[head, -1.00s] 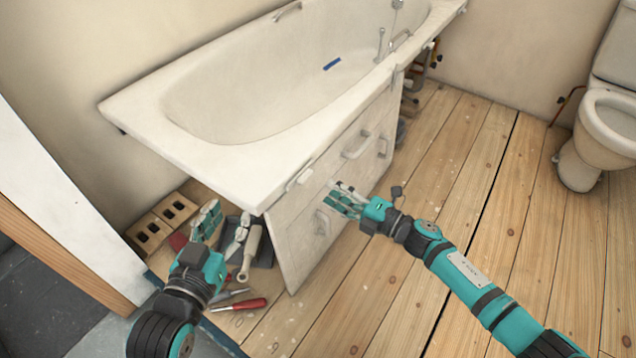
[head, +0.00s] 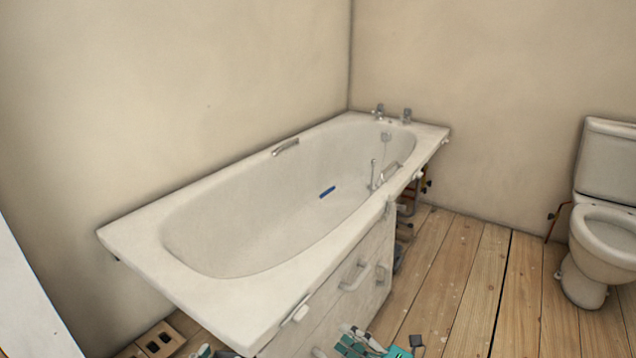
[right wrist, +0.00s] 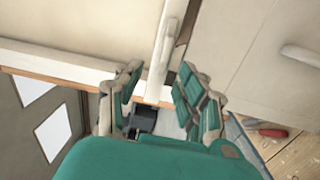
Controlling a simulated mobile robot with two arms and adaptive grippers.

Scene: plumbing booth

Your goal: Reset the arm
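My right gripper (head: 362,342) shows at the bottom edge of the head view, in front of the bath's side panel (head: 325,315). In the right wrist view its teal and grey fingers (right wrist: 158,98) are spread apart, with nothing gripped. A white bar-shaped part (right wrist: 163,55) shows beyond the gap between them. Only a small teal bit of my left gripper (head: 205,352) shows at the bottom edge of the head view, so its fingers cannot be judged. The rest of both arms is out of the head view.
The white bath (head: 270,210) fills the middle, with a blue strip (head: 327,192) inside. Panel handles (head: 354,277) stick out near my right gripper. A toilet (head: 600,240) stands at the right. Bare floorboards (head: 470,280) lie between. A red-handled tool (right wrist: 268,131) lies on the floor.

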